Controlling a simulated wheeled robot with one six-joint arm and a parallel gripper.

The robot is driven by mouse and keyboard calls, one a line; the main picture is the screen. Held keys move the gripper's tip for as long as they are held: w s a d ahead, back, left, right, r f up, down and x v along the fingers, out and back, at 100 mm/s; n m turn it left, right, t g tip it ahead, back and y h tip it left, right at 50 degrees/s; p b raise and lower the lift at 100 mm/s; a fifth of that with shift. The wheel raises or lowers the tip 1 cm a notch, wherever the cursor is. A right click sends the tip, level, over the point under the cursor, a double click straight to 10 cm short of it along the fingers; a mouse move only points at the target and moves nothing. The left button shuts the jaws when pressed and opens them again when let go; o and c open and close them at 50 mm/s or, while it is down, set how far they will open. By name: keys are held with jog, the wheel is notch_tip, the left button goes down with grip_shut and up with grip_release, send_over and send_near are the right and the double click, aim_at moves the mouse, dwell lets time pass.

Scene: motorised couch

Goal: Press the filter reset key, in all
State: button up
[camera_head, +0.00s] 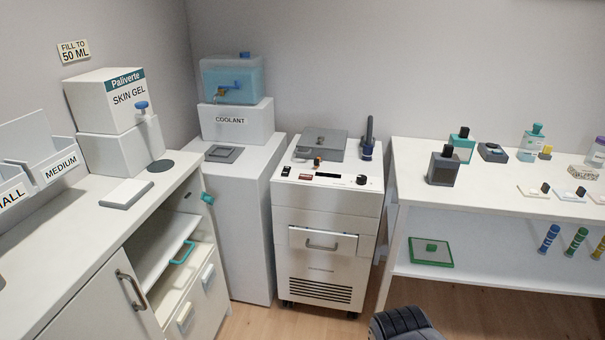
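A white wheeled machine (322,222) stands in the middle, against the back wall. My gripper is not clearly in view. A dark ribbed shape (404,324) at the bottom edge is cut off, and I cannot tell what it is.
A white cabinet with a coolant tank (232,80) stands left of the machine. A table (465,202) with bottles and small items stands right. Wooden floor (480,313) shows in front.

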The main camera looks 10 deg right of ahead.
grip_shut()
dwell(1.4)
